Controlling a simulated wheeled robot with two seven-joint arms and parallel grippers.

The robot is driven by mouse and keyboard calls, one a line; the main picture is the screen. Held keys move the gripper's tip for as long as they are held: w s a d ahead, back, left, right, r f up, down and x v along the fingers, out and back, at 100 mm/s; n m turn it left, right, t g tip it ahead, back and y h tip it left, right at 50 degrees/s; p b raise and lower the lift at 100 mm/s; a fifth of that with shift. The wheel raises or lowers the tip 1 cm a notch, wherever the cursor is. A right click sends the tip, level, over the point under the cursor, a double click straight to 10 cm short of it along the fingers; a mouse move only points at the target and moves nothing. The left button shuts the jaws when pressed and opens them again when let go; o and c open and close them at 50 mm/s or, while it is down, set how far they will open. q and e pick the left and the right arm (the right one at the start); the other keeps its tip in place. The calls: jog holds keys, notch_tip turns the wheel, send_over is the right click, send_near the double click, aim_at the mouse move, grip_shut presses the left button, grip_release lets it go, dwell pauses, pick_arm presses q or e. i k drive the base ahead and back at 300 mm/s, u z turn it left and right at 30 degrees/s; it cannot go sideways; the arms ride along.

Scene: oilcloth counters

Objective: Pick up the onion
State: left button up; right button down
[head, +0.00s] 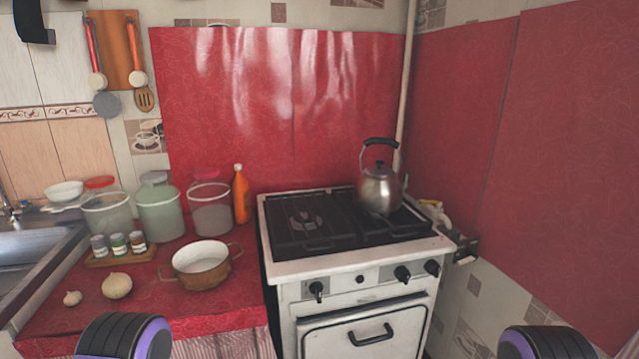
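A pale, round, onion-like bulb (117,286) lies on the red oilcloth counter (140,318), near its front left. A smaller pale bulb (72,298), which may be garlic, lies just left of it. Nothing covers either bulb. Only parts of my own arms show at the bottom edge, one at the left and one at the right. Neither gripper is in view, so I cannot see their fingers or what they hold.
A brown pot (201,268) stands right of the bulbs. A spice rack (122,257) and several lidded containers stand behind. The sink (30,245) is at left. A stove (355,285) with a kettle (380,190) is at right. Bare oilcloth lies around the bulbs.

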aim_at(117, 286)
jog(key=u, duration=1.35)
